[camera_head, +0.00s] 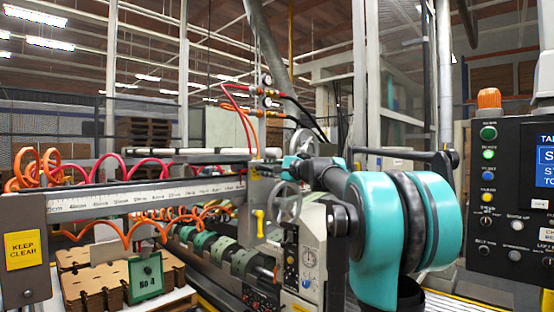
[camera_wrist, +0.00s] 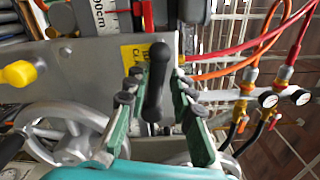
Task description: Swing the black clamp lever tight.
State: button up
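The black clamp lever (camera_wrist: 155,85) stands out from a grey metal plate (camera_wrist: 95,62) in the wrist view, beside a partly covered yellow label. My gripper (camera_wrist: 157,92) has its green, black-padded fingers on both sides of the lever. Gaps show between the lever and the fingers, so it looks open around the lever and not shut on it. In the head view my gripper (camera_head: 284,165) is at the right end of the ruled beam (camera_head: 150,197), where the arm hides the lever.
A grey handwheel (camera_head: 286,203) and a yellow handle (camera_head: 258,222) sit just below my gripper. Air gauges (camera_wrist: 267,99) with red and orange hoses are at the right in the wrist view. A control panel (camera_head: 515,180) stands at the far right.

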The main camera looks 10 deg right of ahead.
jog(key=w+d+r+m, duration=0.3)
jog(key=d+r+m, duration=0.1)
jog(key=m, duration=1.2)
jog(key=v, duration=0.9)
jog(key=shift+d+n, duration=0.15)
jog(key=shift+n, duration=0.15)
jog(key=shift+f, duration=0.15)
